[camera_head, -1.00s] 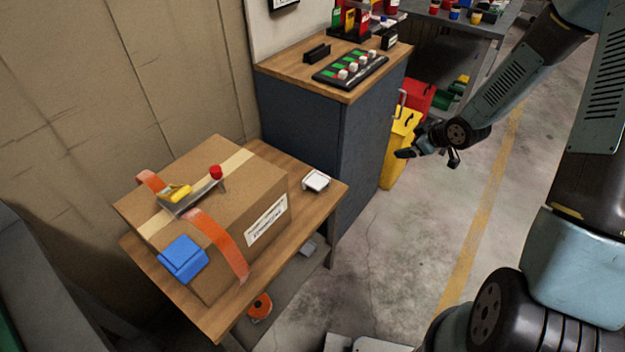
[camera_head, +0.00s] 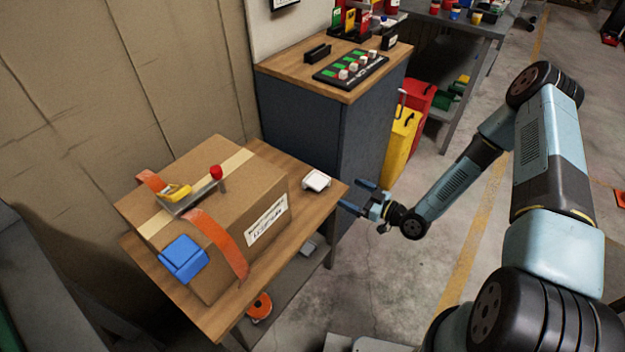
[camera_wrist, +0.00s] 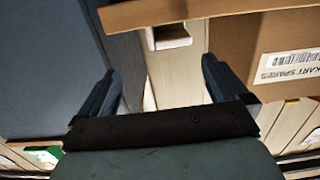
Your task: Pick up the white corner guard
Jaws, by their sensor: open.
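The white corner guard (camera_head: 316,181) lies on the bare right part of the small wooden table (camera_head: 322,200), beside the cardboard box. In the wrist view the guard (camera_wrist: 170,38) shows beyond the fingertips, between their lines; part of its outline is cut by a brown edge. My gripper (camera_head: 358,196) is open and empty, just off the table's right edge and close to the guard, apart from it. In the wrist view my gripper (camera_wrist: 163,78) has its two dark fingers spread wide.
A dark blue cabinet (camera_head: 350,140) stands behind the table.

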